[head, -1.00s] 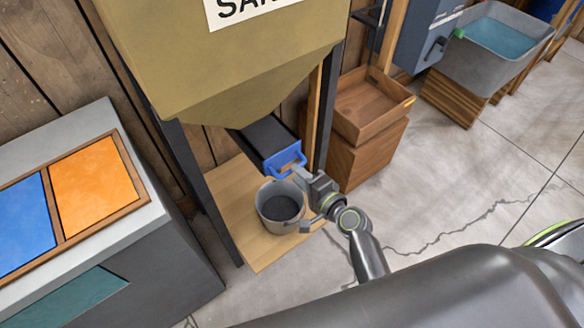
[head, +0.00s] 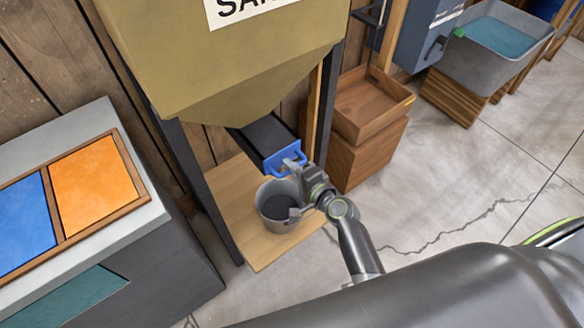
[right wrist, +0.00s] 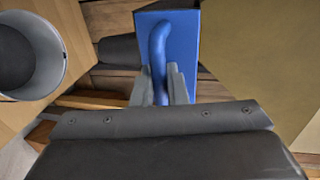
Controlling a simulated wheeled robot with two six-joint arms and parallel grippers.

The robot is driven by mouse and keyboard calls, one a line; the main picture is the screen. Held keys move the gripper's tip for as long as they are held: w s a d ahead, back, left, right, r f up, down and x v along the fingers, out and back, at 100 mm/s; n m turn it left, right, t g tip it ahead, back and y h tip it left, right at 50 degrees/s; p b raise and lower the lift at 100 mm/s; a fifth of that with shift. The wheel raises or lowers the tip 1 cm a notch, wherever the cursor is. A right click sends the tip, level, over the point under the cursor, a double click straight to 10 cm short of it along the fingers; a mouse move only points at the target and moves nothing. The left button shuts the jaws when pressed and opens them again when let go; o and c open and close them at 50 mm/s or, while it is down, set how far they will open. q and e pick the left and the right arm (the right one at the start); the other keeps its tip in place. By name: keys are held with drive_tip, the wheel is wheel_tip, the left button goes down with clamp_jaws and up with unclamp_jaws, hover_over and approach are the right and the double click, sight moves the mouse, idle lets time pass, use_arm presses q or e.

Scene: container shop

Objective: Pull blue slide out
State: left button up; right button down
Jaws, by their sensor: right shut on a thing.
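The blue slide (head: 280,160) is a blue front plate with a looped handle, at the end of a dark chute under the olive hopper (head: 230,70). In the right wrist view the blue plate (right wrist: 190,45) stands straight ahead with its handle (right wrist: 160,50) between my fingers. My right gripper (head: 297,160) is shut on the handle; it also shows in the right wrist view (right wrist: 163,88). The fingers hide the handle's lower part. My left gripper is in neither view.
A grey bucket (head: 266,211) stands on the wooden board (head: 225,190) below the chute, close to my right gripper. A wooden tray (head: 365,100) on a wooden block is just to the right. A dark hopper leg (head: 190,180) stands left.

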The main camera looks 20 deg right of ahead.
use_arm(q)
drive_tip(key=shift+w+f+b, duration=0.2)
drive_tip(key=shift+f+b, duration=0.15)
drive_tip(key=shift+b, duration=0.2)
use_arm(e)
drive_tip(key=f+v, duration=0.1)
drive_tip(key=v, duration=0.6)
drive_tip(key=shift+s+f, duration=0.25)
drive_tip(key=shift+f, duration=0.15)
drive_tip(key=c, duration=1.6)
unclamp_jaws()
drive_tip(key=shift+s+d+r, duration=0.1)
drive_tip(key=shift+d, duration=0.05)
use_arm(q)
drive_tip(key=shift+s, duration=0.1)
use_arm(e)
drive_tip(key=shift+o, duration=0.2)
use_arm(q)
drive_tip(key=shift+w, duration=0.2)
